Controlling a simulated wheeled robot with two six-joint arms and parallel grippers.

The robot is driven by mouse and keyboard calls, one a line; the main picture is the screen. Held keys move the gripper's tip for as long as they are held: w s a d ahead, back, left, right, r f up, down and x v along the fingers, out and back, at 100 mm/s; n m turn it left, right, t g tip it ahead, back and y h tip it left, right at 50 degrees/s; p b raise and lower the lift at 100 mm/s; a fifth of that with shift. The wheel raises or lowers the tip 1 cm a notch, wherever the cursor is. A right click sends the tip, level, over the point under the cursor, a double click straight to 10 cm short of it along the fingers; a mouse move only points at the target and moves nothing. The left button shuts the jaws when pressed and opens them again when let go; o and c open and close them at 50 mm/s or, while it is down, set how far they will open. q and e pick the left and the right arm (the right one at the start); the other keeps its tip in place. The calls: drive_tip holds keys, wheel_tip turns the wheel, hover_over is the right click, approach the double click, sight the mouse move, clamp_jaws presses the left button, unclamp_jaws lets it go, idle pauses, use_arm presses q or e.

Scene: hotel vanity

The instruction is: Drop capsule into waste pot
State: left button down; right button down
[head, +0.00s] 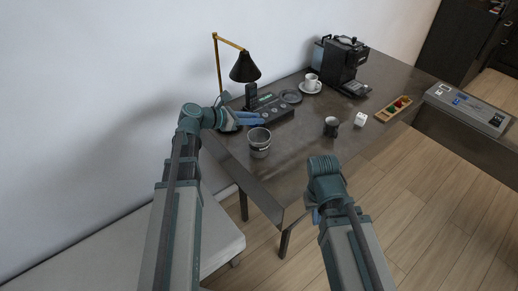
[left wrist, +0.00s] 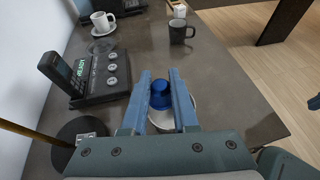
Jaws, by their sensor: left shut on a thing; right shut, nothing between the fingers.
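A blue capsule (left wrist: 160,95) is between the two blue fingers of my left gripper (left wrist: 160,84) in the left wrist view, and the gripper is shut on it. The waste pot (head: 260,147), a grey bucket-like pot with a dark band, stands upright near the table's left end. In the left wrist view the pot's pale rim (left wrist: 192,110) shows below and around the capsule. In the head view my left gripper (head: 254,118) is just behind and above the pot; the capsule is hard to make out there. My right gripper (head: 315,215) is mostly hidden by its arm, off the table's front edge, and shut.
A black phone unit (head: 272,113) and a black lamp (head: 244,68) stand behind the pot. The table between pot and mug is clear.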

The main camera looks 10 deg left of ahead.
use_arm(q)
drive_tip(key=c, duration=0.6)
unclamp_jaws()
drive_tip(key=p+v, duration=0.5)
drive_tip(key=v, duration=0.8)
drive_tip(key=shift+s+a, duration=0.25)
drive_tip(key=shift+s, duration=0.1)
drive_tip(key=shift+d+r, duration=0.1)
